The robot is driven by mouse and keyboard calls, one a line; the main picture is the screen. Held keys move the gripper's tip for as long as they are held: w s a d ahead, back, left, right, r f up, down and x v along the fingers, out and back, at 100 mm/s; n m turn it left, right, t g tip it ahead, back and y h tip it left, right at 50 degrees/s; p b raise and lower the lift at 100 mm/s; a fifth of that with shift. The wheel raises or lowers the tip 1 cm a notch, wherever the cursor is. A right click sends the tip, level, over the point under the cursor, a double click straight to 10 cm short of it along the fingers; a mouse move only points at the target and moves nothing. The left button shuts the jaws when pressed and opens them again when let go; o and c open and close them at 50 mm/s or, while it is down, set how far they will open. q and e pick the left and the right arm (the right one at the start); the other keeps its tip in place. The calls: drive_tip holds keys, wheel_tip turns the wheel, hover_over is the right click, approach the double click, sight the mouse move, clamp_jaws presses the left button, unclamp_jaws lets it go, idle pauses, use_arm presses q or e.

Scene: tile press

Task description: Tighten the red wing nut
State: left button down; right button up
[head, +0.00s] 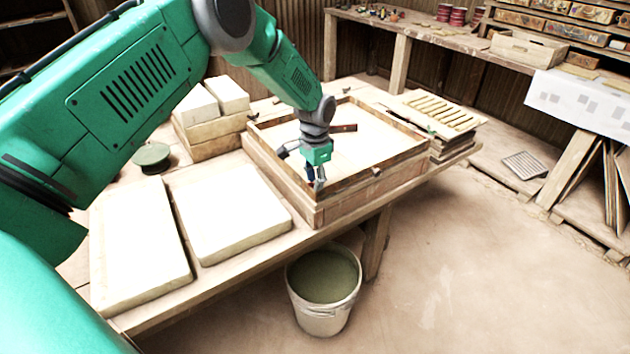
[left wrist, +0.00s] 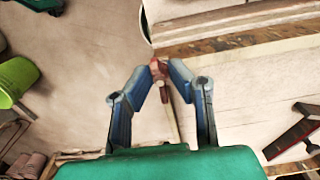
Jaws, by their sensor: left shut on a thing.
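The red wing nut (left wrist: 157,68) shows in the left wrist view, between my left gripper's fingertips, beside the edge of the wooden frame. My left gripper (head: 318,184) reaches down at the near-left corner of the wooden frame (head: 385,176) in the head view. It also shows in the left wrist view (left wrist: 160,76), where its blue fingers are closed in on the nut. The fingers hide most of the nut in the head view, and its thread cannot be made out. My right gripper is not in view.
Two pale slabs (head: 232,212) lie on the bench left of the frame, and pale blocks (head: 208,128) are stacked behind them. A dark red bar (head: 343,128) lies inside the frame. A bucket (head: 322,318) of green liquid stands below.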

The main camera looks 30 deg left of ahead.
use_arm(q)
drive_tip(key=shift+w+r, duration=0.15)
drive_tip(key=shift+w, duration=0.1)
drive_tip(key=c, duration=1.5)
unclamp_jaws()
drive_tip(key=shift+w+f, duration=0.1)
drive_tip(key=shift+f, duration=0.15)
drive_tip(key=shift+r, duration=0.5)
wheel_tip(320, 180, up, 11)
drive_tip(key=shift+f, duration=0.1)
